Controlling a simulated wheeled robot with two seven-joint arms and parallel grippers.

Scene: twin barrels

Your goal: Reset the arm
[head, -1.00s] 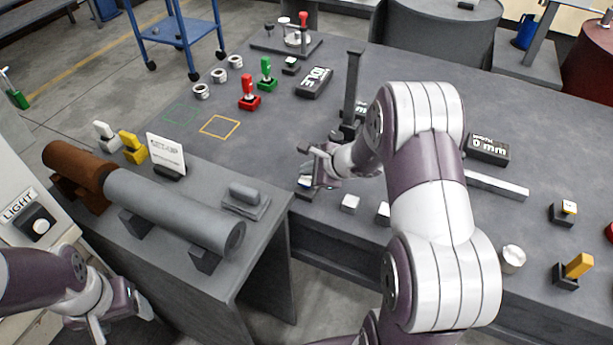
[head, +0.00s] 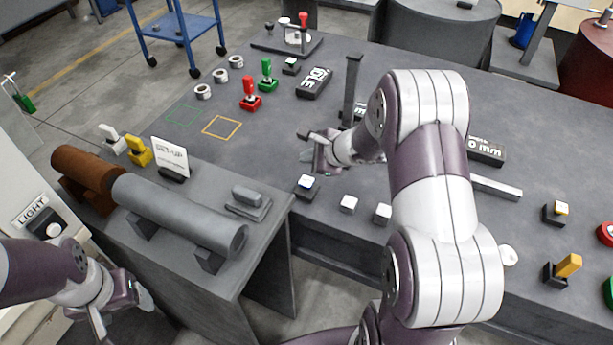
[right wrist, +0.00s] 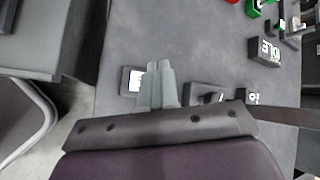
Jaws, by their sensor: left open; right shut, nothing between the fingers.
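My right arm reaches over the grey workbench (head: 420,150) from the front. Its gripper (head: 314,152) is above the bench near its front-left edge and holds nothing. In the right wrist view the fingers of this gripper (right wrist: 158,78) are pressed together. A white-topped button block (head: 306,184) is just below the gripper in the head view; it shows beside the fingers in the right wrist view (right wrist: 131,80). My left gripper (head: 122,310) is open and empty at the lower left, in front of the side table and near the light switch panel.
A grey cylinder with a brown end (head: 180,212) lies on the side table (head: 262,262). An upright dark post (head: 351,90) stands close to my right gripper. Red (head: 250,94) and green (head: 266,75) handles stand further back. The bench around the orange square (head: 222,127) is clear.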

